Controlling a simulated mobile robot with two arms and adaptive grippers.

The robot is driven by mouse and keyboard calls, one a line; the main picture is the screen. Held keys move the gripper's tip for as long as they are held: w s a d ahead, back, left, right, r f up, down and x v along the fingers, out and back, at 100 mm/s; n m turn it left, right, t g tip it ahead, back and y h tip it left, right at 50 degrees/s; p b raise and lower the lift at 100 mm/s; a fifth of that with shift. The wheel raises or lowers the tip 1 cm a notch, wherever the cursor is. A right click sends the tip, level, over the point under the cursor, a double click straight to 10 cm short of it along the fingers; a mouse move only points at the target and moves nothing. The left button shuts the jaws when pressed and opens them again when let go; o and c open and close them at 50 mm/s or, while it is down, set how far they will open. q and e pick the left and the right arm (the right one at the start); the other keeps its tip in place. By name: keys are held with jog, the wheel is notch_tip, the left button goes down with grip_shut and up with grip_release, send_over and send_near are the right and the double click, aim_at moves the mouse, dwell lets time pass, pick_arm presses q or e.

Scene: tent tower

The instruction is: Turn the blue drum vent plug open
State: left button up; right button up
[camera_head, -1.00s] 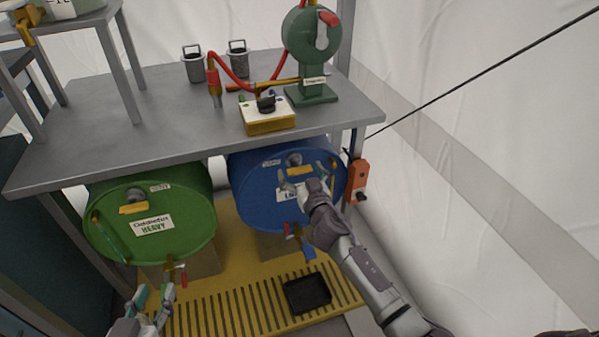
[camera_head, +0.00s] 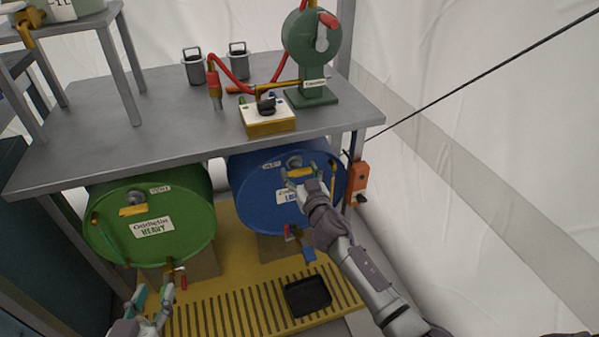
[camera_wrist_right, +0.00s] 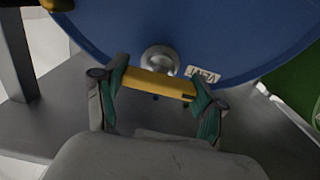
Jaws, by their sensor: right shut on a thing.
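The blue drum (camera_head: 258,188) lies on its side under the bench, its round end facing me. Its vent plug is a grey round boss (camera_head: 294,162) with a yellow bar handle (camera_head: 300,172) and a vent label beside it. In the right wrist view the yellow bar (camera_wrist_right: 158,84) lies between the green fingertips, with the grey boss (camera_wrist_right: 159,59) just beyond it. My right gripper (camera_head: 302,181) is shut on the yellow bar. My left gripper (camera_head: 154,298) is open and empty, low in front of the green drum.
The green drum (camera_head: 190,220) with its own yellow vent bar lies to the left. The grey bench (camera_head: 150,120) overhangs both drums. A black tray (camera_head: 307,295) sits on the yellow slatted platform (camera_head: 240,297). An orange box (camera_head: 358,184) hangs right of the blue drum.

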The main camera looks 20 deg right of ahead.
jog(key=n, duration=1.1)
jog(key=shift+a, duration=0.1)
jog(key=n, duration=0.9)
jog(key=shift+f+n+p, duration=0.1)
jog(key=shift+n+p, duration=0.2)
jog(key=shift+p, duration=0.05)
jog(key=shift+n, duration=0.9)
jog(key=n, duration=0.2)
jog(key=shift+n+p, duration=0.3)
jog(key=shift+p, duration=0.1)
jog(key=n+p, duration=0.1)
jog(key=n, duration=0.4)
pick_arm(q)
jog(key=s+a+f+g+y, duration=0.2)
jog(key=s+a+f+g, duration=0.2)
jog(key=s+f+g, duration=0.4)
jog(key=shift+s+a+f+n+p, duration=0.15)
jog(key=shift+s+f+n+p, duration=0.3)
jog(key=shift+s, duration=0.95)
pick_arm(e)
jog(key=shift+f+n, duration=0.15)
jog(key=shift+n, duration=0.75)
